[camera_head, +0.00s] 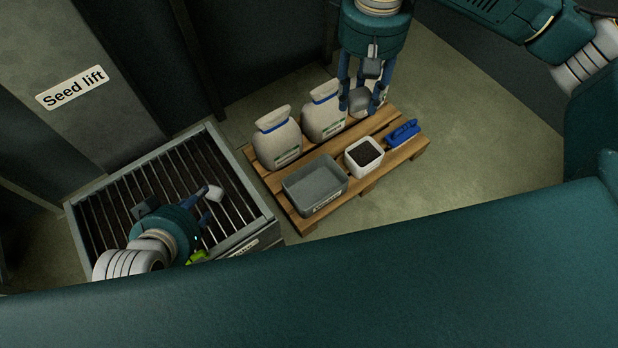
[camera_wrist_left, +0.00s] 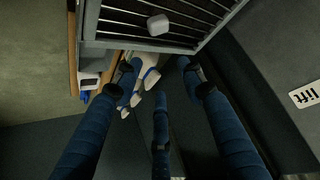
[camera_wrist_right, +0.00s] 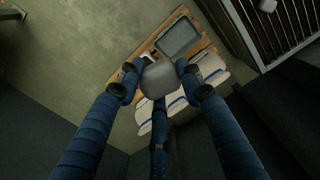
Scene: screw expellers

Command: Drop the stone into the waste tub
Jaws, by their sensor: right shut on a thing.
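A grey rounded stone (camera_head: 360,101) is held in the fingers of my right gripper (camera_head: 363,96), above the back right of the pallet. In the right wrist view the stone (camera_wrist_right: 158,79) sits between the fingertips. The grey, open tub (camera_head: 315,183) with a label on its front stands on the front left of the pallet, lower and to the left of the stone. It also shows in the right wrist view (camera_wrist_right: 179,38) and looks empty. My left gripper (camera_head: 208,207) is over the grate, its fingers spread with nothing between them in the left wrist view (camera_wrist_left: 160,80).
A pale block (camera_wrist_left: 158,24) is at the barred grate (camera_head: 170,185). The floor right of the pallet is clear.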

